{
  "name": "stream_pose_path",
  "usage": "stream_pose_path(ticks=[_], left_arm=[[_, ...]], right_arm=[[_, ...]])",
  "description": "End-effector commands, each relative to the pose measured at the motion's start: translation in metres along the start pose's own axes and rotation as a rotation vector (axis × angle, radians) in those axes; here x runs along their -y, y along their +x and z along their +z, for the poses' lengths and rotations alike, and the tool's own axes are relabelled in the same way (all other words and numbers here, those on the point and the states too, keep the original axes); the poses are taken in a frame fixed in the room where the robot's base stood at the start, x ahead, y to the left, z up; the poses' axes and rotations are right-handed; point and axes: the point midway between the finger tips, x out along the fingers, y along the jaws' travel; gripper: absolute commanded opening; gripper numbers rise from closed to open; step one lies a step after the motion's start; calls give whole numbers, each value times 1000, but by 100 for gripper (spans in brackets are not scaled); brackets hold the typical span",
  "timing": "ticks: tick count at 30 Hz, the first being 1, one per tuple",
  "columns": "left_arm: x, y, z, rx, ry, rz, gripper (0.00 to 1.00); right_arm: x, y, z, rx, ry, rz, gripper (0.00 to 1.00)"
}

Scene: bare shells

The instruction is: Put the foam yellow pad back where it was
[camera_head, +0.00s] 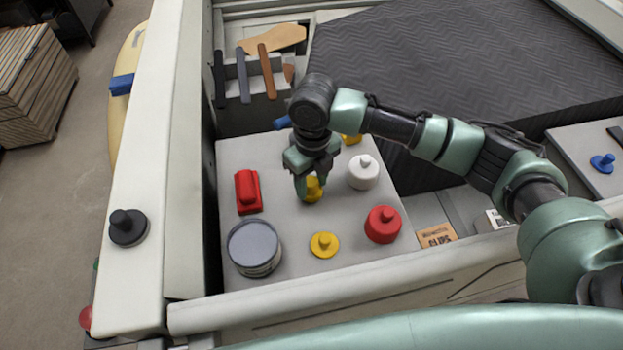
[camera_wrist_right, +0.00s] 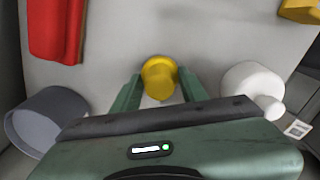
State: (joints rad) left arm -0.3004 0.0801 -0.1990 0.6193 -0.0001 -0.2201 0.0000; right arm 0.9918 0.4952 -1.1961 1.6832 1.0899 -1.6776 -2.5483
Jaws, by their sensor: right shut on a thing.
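My right gripper (camera_head: 309,190) is shut on a yellow pad (camera_head: 315,188) with a round knob, over the middle of the grey board (camera_head: 283,212). In the right wrist view the same yellow pad (camera_wrist_right: 159,72) sits between the two green fingertips (camera_wrist_right: 159,92). I cannot tell whether it touches the board. A second yellow pad (camera_head: 324,245), a flat disc with a knob, lies near the front of the board. Another yellow piece (camera_head: 351,139) is partly hidden behind my right arm. My left gripper is not in view.
A red block (camera_head: 247,190), a grey tin (camera_head: 254,248), a white round pad (camera_head: 362,173) and a red round pad (camera_head: 382,224) stand around the gripper. A black knobbed pad (camera_head: 127,228) lies on the left ledge. A tool rack (camera_head: 240,112) stands behind.

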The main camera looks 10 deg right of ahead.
Motion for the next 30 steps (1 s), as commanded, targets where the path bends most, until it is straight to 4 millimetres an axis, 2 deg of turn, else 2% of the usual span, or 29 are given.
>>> stream_pose_path(ticks=[10,11,13,23,26,30], left_arm=[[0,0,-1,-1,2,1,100],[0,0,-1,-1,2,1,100],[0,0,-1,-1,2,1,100],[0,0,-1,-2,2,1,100],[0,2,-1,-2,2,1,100],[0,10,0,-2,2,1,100]], right_arm=[[0,4,0,0,0,0,11],[0,4,0,1,0,0,46],[0,4,0,1,0,0,65],[0,2,0,1,0,0,65],[0,-4,1,4,0,-1,65],[1,-26,2,7,-1,-2,65]])
